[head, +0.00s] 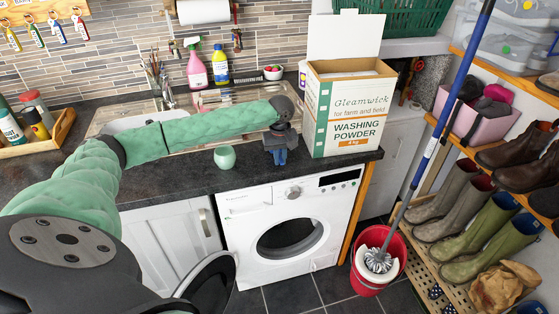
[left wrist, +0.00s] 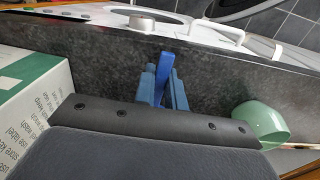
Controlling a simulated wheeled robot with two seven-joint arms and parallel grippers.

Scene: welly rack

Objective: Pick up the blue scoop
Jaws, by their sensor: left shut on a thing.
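My left gripper (head: 281,158) points down just above the front edge of the dark worktop (head: 185,181), over the washing machine. In the left wrist view its blue-grey fingers (left wrist: 166,92) are shut on the blue scoop (left wrist: 165,66), whose bright blue end sticks out beyond the fingertips. The rest of the scoop is hidden by the fingers and the gripper body. In the head view I cannot tell the scoop clearly from the fingers. My right gripper is not in view.
A washing powder box (head: 342,115) stands close right of the gripper. A pale green cup (head: 225,157) stands to its left. The washing machine (head: 290,228) is below. A red bucket (head: 375,285) with a mop and a welly rack (head: 432,266) are at the right.

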